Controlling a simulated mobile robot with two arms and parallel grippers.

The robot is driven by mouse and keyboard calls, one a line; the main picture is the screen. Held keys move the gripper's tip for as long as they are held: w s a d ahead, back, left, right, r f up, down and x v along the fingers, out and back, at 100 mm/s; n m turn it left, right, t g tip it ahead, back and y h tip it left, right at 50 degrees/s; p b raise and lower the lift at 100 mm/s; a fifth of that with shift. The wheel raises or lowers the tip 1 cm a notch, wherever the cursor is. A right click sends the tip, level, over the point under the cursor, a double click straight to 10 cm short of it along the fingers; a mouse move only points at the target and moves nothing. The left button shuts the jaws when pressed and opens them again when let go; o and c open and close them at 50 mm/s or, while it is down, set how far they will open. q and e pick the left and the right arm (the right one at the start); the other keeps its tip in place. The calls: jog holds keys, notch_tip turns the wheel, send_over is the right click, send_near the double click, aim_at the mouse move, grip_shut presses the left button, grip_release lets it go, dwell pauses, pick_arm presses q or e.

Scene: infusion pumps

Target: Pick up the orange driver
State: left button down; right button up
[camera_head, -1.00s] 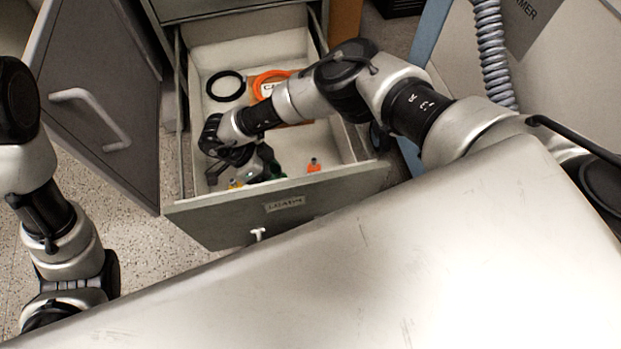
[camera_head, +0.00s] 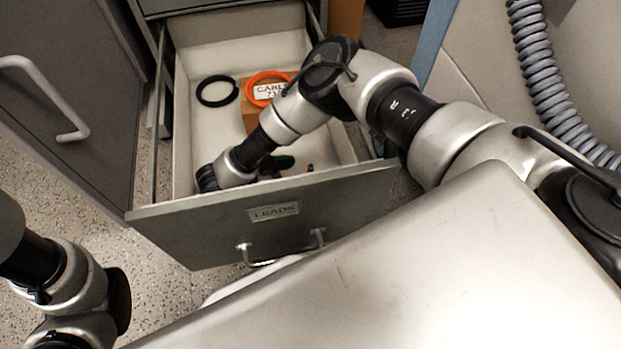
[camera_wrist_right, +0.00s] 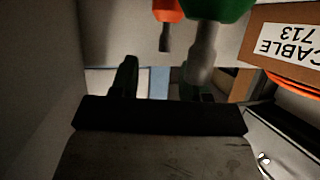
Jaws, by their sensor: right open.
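In the right wrist view the orange driver (camera_wrist_right: 167,15) shows at the top, with an orange handle and a short dark shaft. A green-handled driver (camera_wrist_right: 204,48) is beside it, nearer the camera, its grey shaft in front of one finger of my right gripper (camera_wrist_right: 162,82). My right gripper is open, and the orange driver is not between its fingers. In the head view my right arm reaches down into the open drawer (camera_head: 335,135). My left gripper is out of frame.
A black ring (camera_head: 217,91) and a cardboard box labelled CABLE 713 (camera_head: 250,118), with an orange cable ring (camera_head: 262,82) on it, lie toward the drawer's back. The drawer front (camera_head: 222,223) and side walls surround my gripper. A grey door (camera_head: 60,60) stands open at left.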

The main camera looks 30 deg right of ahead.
aim_at(309, 167)
jog(key=b+x, duration=0.3)
jog(key=shift+w+d+f, duration=0.2)
jog(key=shift+w+f, duration=0.1)
jog(key=shift+d+b, duration=0.35)
jog(key=shift+d, duration=0.3)
grip_shut()
